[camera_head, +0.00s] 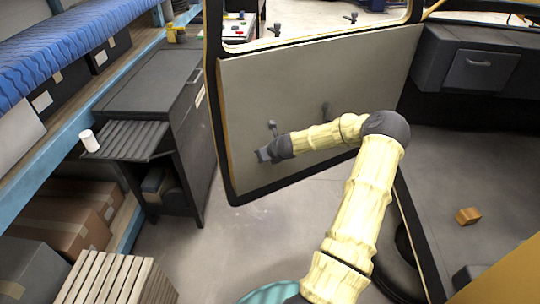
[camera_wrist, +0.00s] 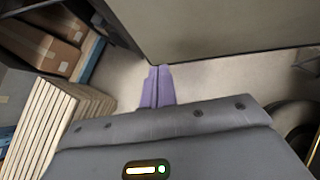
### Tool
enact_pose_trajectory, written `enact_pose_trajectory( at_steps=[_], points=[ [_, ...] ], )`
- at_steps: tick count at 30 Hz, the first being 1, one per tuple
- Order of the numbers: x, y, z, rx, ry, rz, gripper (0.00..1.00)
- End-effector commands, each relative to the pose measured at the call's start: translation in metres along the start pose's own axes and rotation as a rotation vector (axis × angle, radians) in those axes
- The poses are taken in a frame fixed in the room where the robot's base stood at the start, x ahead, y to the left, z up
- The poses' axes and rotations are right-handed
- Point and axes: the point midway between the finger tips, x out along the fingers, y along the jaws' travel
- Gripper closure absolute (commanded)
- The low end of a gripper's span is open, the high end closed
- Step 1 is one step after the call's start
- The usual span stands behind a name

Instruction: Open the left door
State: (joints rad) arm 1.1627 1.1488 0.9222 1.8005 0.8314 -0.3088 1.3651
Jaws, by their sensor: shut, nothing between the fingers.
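The door (camera_head: 250,100) is a grey panel in a black frame with an orange edge and a window opening above. It stands swung outward from the cab, with floor showing between its lower edge and the cab sill. Two small dark handles stick out of its inner face, the left one (camera_head: 272,127) close above my gripper (camera_head: 263,155). My gripper is in front of the panel's lower left part; I cannot tell if it touches. In the wrist view its purple fingers (camera_wrist: 157,85) are together and empty, below the door's bottom edge (camera_wrist: 220,50).
A blue-framed rack with boxes (camera_head: 65,220) lines the left. The cab floor at right holds an orange block (camera_head: 468,216). Bare floor lies below the door.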

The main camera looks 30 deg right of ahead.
Motion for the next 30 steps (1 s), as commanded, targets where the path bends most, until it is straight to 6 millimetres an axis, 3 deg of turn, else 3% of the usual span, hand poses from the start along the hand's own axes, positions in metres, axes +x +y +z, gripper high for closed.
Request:
enact_pose_trajectory(
  at_steps=[3, 9, 23, 30],
  points=[
    [-0.022, -0.003, -0.001, 0.001, -0.001, -0.005, 1.0],
    [-0.045, -0.002, -0.001, 0.004, 0.0, -0.006, 1.0],
    [-0.05, -0.002, -0.001, 0.004, 0.0, -0.004, 1.0],
    [-0.048, 0.009, 0.001, -0.036, 0.004, 0.008, 1.0]
  ],
)
